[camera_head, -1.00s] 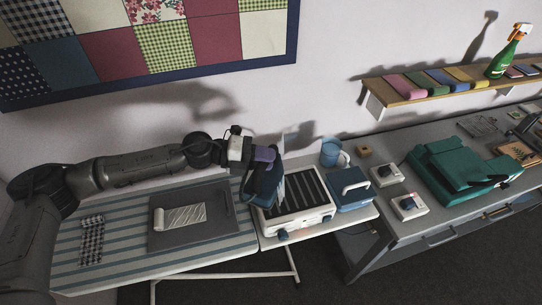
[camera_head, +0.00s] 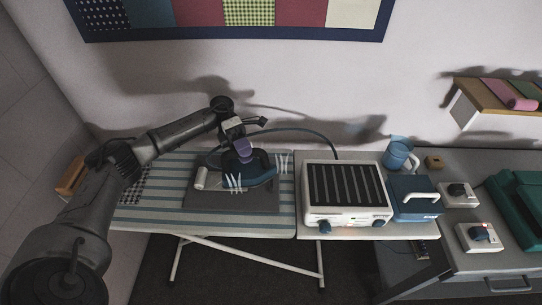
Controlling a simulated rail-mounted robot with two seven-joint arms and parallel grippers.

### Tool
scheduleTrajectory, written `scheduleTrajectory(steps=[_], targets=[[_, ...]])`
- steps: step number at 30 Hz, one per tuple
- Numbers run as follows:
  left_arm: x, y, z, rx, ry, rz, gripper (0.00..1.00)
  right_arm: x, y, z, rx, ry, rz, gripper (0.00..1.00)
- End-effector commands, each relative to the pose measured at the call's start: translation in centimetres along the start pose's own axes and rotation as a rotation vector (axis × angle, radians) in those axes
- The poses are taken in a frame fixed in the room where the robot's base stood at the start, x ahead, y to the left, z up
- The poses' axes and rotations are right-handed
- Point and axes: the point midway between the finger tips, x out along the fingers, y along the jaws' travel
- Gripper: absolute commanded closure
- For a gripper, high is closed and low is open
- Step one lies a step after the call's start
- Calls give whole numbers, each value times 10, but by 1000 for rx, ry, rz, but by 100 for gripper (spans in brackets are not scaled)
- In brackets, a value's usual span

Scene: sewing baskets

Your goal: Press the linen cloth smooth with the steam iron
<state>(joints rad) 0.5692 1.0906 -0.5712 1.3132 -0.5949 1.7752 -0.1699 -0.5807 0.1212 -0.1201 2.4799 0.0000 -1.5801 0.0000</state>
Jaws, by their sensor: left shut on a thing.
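My left gripper (camera_head: 242,146) is shut on the steam iron (camera_head: 262,178), a dark blue and teal body with a purple part at the grip. The iron is over the grey pressing mat (camera_head: 230,204) on the striped board. The linen cloth (camera_head: 201,179) shows as a pale rolled end just left of the iron. The rest of the cloth is mostly hidden by the iron. White streaks show at both ends of the iron. I cannot tell whether the iron touches the cloth. My right gripper is out of view.
The striped ironing board (camera_head: 150,218) has a checked cloth (camera_head: 134,188) at its left. A white iron station with a dark ribbed top (camera_head: 345,187) stands to the right, a cord rising behind it. Beyond are a blue box (camera_head: 415,205), a blue jug (camera_head: 398,155) and white switch boxes (camera_head: 478,237).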

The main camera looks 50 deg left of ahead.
Motion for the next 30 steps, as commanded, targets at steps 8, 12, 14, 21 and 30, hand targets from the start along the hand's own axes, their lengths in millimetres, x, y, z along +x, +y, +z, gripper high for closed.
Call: scheduleTrajectory(steps=[8, 12, 14, 21, 30], targets=[[-30, 13, -35, 21, 97, -8, 100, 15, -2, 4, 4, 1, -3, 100], [-37, 14, -42, 25, 118, -10, 100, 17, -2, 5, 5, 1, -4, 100], [-38, 15, -44, 26, 122, -10, 100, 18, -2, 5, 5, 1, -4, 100], [-37, 24, -45, 26, 125, -11, 100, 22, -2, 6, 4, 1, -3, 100], [-34, 41, -46, 25, 125, -10, 100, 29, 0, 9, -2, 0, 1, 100]])
